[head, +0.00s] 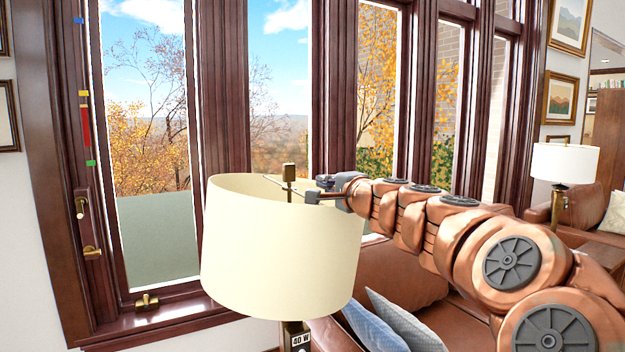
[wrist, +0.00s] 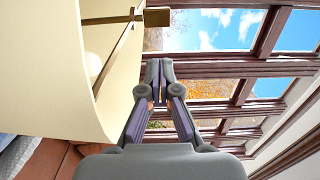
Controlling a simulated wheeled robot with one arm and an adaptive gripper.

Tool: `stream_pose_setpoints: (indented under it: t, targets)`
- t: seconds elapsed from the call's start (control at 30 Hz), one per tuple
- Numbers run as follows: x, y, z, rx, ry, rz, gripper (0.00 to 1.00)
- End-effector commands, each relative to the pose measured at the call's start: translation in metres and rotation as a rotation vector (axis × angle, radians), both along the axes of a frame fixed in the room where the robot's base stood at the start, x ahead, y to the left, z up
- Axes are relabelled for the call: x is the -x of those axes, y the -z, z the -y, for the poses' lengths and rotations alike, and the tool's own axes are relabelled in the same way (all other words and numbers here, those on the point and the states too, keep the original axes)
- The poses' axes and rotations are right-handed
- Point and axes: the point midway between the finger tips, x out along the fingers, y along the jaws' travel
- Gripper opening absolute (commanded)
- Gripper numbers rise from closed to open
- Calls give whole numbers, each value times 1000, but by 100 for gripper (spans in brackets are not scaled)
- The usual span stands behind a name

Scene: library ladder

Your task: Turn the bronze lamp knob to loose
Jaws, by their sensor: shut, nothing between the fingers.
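The bronze lamp knob (head: 289,172) stands upright above the top opening of the cream lampshade (head: 280,255). In the wrist view the knob (wrist: 157,17) appears at the top, on a thin rod, beyond and above the fingertips. My gripper (head: 308,196) is just right of the knob in the head view, at the shade's upper rim. In the wrist view my gripper (wrist: 159,68) has its fingertips together, with nothing between them. A gap shows between the fingertips and the knob there. I see no markings on the knob that tell its setting.
A brown leather sofa (head: 405,283) with blue cushions (head: 377,325) is behind and below the lamp. Dark wooden window frames (head: 222,100) stand behind it. A second lamp (head: 564,163) is at the right. The lampshade's wall fills the wrist view's left side.

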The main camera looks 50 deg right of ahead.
Motion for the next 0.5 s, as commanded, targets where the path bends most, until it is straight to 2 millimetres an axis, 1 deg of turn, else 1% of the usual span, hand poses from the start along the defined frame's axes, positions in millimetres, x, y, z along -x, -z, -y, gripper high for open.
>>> stream_pose_setpoints:
  t: [0.2, 0.5]
  targets:
    - [-32, 1, 9, -4, -7, -4, 0]
    - [-75, 0, 24, -2, -5, -5, 0]
